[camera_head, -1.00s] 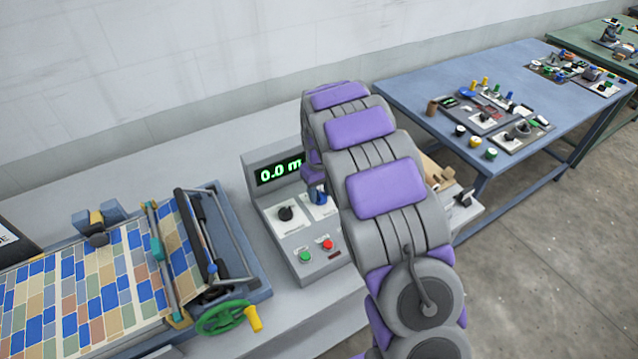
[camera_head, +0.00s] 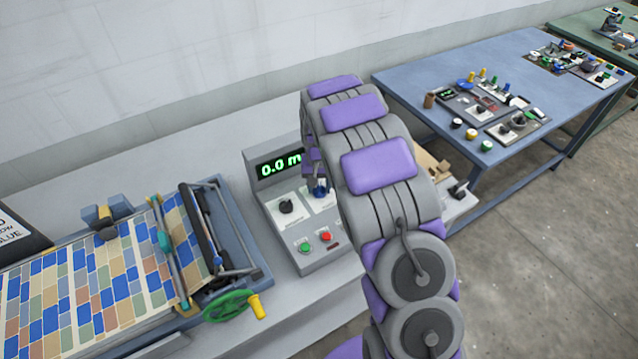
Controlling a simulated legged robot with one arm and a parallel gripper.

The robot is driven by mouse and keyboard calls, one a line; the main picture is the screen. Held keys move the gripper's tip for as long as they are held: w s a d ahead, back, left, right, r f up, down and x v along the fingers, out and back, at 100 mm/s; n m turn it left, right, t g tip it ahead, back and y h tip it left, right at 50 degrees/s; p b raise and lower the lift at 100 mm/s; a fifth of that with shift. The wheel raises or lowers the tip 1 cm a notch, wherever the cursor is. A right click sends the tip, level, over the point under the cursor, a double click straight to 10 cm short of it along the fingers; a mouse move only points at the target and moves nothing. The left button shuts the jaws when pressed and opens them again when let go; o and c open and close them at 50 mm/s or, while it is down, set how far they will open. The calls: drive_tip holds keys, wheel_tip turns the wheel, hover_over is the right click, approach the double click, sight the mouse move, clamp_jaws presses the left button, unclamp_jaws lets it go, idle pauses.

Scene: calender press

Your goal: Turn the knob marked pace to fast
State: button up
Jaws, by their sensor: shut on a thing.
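The grey control box (camera_head: 285,239) stands on the bench, with a green display reading "0.0 m" and the rest hidden by my arm. A black knob (camera_head: 286,207) on a white plate sits on its left side. The knob labels are too small to read. My gripper (camera_head: 315,183) is mostly hidden behind my purple and grey arm. The knob's pointer direction cannot be made out.
Green (camera_head: 305,247) and red (camera_head: 326,236) buttons sit low on the box. Left of it is a press with a patterned sheet (camera_head: 90,285) and a green handwheel (camera_head: 230,305). A blue table (camera_head: 480,65) with several small parts stands at right.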

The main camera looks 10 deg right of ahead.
sight(319, 187)
idle(0.3)
drive_tip(key=o, duration=1.1)
drive_tip(key=shift+c, duration=0.2)
wheel_tip(319, 187, up, 17)
drive_tip(key=p, duration=0.1)
drive_tip(key=shift+r+p, duration=0.15)
drive_tip(key=shift+p, duration=0.25)
drive_tip(key=shift+r, duration=0.1)
